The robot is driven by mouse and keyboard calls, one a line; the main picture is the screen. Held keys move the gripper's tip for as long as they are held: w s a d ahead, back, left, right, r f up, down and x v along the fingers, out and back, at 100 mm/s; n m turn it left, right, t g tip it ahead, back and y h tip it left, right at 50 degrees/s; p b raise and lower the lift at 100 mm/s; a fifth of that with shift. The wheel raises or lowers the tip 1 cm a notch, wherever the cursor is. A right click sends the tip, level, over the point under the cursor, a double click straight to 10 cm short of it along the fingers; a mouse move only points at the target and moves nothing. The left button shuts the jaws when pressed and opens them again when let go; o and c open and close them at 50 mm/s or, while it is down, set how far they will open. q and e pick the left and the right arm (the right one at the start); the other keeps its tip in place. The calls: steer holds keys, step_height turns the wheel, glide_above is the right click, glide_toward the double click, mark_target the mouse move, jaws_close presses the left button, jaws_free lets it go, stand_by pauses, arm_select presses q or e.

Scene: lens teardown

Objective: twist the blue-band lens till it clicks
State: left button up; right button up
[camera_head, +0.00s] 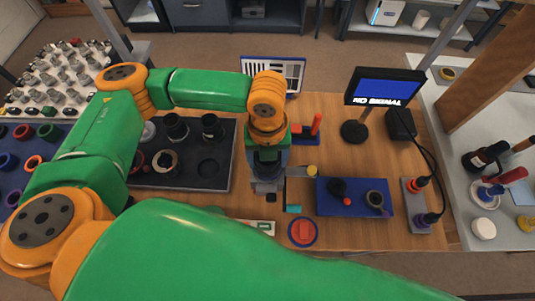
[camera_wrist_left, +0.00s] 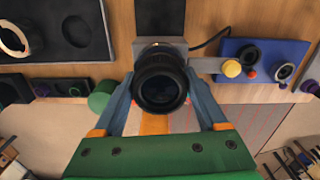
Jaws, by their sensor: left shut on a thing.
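My left gripper (camera_wrist_left: 160,98) has its two blue-grey fingers on either side of a black round lens (camera_wrist_left: 160,84), shut on it. The lens faces the wrist camera, in front of a grey block (camera_wrist_left: 148,44) at the table's edge. I cannot make out a blue band on it. In the head view, my left gripper (camera_head: 267,186) points down at the middle of the table and its arm hides most of the lens. My right gripper is not in view.
A dark tray (camera_head: 222,181) with black lenses and a ring lies left of the gripper. A blue mat (camera_head: 330,208) with small parts, a screen (camera_head: 384,87) on a stand and a black box (camera_head: 400,124) are to the right. A red round piece (camera_head: 303,232) lies near the front.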

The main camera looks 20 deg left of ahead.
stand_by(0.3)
arm_select(q)
steer(key=shift+m, duration=0.7)
jaws_close()
steer(key=o, duration=1.6)
jaws_free()
steer(key=shift+c, duration=0.2)
steer(key=shift+r, duration=3.55)
